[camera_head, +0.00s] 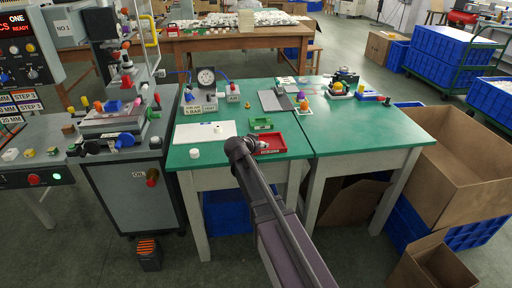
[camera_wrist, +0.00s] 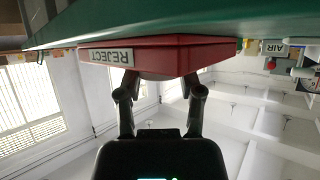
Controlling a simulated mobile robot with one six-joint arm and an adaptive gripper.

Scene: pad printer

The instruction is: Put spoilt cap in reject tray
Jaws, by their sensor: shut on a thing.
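The red reject tray (camera_head: 272,149) lies on the green table near its front edge. In the wrist view the tray (camera_wrist: 205,57) appears upside down, with its REJECT label showing. My gripper (camera_head: 257,146) is low at the tray's left side. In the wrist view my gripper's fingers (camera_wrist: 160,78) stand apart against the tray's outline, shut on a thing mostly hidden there. A small pale spot, likely the cap (camera_head: 264,144), shows at the gripper's tip, over the tray. Its face and any print flaw cannot be made out.
A white round cap (camera_head: 194,153) stands on the table to the left, by a white mat (camera_head: 190,133). A green tray (camera_head: 261,124) lies just behind the red one. A dial gauge (camera_head: 206,78) stands at the back. The right table half is clear in front.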

